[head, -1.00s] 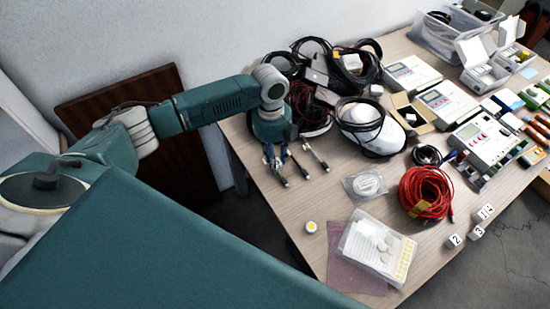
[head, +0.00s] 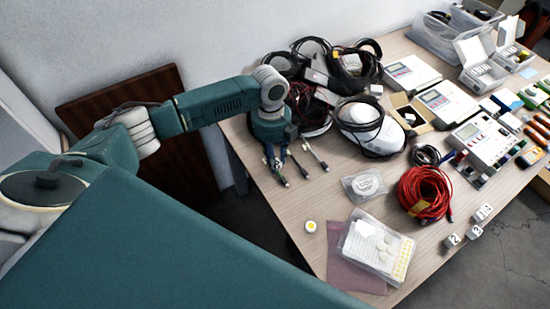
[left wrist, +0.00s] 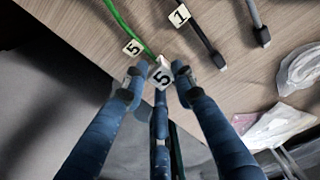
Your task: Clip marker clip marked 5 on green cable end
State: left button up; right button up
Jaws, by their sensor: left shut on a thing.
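A white marker clip marked 5 (left wrist: 161,72) is held between the fingertips of my left gripper (left wrist: 158,76), which is shut on it. The green cable (left wrist: 120,20) runs down from the top of the left wrist view to just behind the held clip. A second white tag marked 5 (left wrist: 133,47) sits at the green cable, left of the held clip. Whether the held clip touches the cable cannot be told. In the head view my left gripper (head: 275,160) is over the table's left edge by the cable ends. My right gripper is not in view.
A black cable (left wrist: 203,35) with a tag marked 1 (left wrist: 179,15) and a grey cable end (left wrist: 262,36) lie right of the green one. Marker cubes (head: 453,240), a red cable coil (head: 424,193) and a clear case (head: 375,252) lie farther right on the table (head: 318,198).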

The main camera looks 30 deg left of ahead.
pick_arm(q)
jog(key=shift+f+b, duration=0.3)
jog(key=shift+f, duration=0.6)
jog(key=shift+c, duration=0.8)
jog(key=o, duration=1)
jog(key=shift+o, duration=0.2)
jog(key=shift+r, duration=0.1)
notch_tip(320, 180, up, 6)
jog(key=p, duration=0.6)
